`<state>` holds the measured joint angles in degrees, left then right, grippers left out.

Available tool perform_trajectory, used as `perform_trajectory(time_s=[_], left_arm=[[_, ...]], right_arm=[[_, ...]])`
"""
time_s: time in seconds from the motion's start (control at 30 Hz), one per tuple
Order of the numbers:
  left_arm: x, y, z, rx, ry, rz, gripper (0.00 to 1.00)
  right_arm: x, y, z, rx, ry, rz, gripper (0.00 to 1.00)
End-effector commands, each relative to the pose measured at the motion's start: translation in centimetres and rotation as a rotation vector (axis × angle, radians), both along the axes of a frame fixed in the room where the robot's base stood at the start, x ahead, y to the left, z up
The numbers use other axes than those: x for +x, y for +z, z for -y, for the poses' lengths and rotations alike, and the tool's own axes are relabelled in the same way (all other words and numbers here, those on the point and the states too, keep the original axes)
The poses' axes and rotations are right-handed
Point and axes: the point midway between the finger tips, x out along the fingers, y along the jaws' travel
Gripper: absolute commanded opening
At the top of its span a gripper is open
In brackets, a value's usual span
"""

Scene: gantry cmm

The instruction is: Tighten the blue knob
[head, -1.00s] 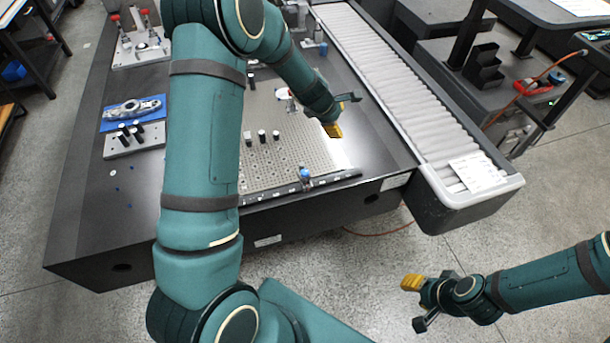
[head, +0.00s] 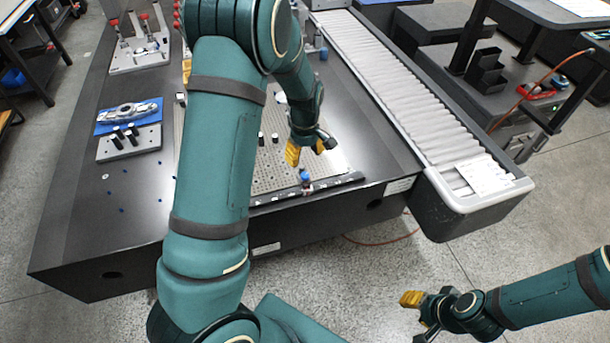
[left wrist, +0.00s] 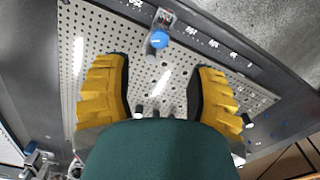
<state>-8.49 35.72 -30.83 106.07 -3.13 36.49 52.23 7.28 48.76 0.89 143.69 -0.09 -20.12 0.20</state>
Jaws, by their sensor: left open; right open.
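The blue knob (head: 305,176) sits on a small clamp at the front edge of the perforated plate (head: 265,183). In the left wrist view the blue knob (left wrist: 159,39) is above centre, beyond the fingertips and between their lines. My left gripper (head: 306,154) is open, with yellow fingers, above the plate just behind the knob and not touching it. In the left wrist view its fingers (left wrist: 160,90) are spread wide with nothing between them. My right gripper (head: 412,312) is at the lower right, away from the table, over the floor; its far finger is partly hidden.
Several black-and-white posts (head: 261,138) stand on the plate. A metal part on a blue mat (head: 103,128) and a block with black pegs (head: 148,148) lie at the left. A roller conveyor (head: 400,95) runs along the right. My left arm hides part of the plate.

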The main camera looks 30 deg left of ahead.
Motion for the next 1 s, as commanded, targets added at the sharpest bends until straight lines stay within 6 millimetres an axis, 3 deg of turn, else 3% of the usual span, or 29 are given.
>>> perform_trajectory(time_s=[0.03, 0.2, 0.4, 0.6, 0.9, 1.0], left_arm=[[-0.1, -1.4, 0.0, 0.0, 0.001, -0.003, 0.57], [0.0, -4.6, 0.0, -0.001, 0.001, -0.002, 0.57], [0.0, -7.4, 0.0, -0.001, 0.001, 0.0, 0.57], [0.0, -8.4, 0.0, -0.001, 0.002, 0.002, 0.57], [0.0, -8.5, 0.0, -0.001, 0.001, 0.002, 0.56], [0.0, -8.5, 0.0, -0.001, 0.001, 0.002, 0.2]], right_arm=[[0.1, -0.5, 0.0, 0.0, -0.001, 0.002, 0.4], [0.2, -1.3, 0.0, -0.001, -0.001, 0.006, 0.4], [0.4, -2.0, 0.1, -0.001, -0.002, 0.009, 0.4], [0.4, -2.2, 0.1, -0.002, -0.003, 0.01, 0.4], [0.5, -2.2, 0.1, -0.002, -0.003, 0.01, 0.4], [0.5, -2.2, 0.1, -0.002, -0.003, 0.01, 0.4]])
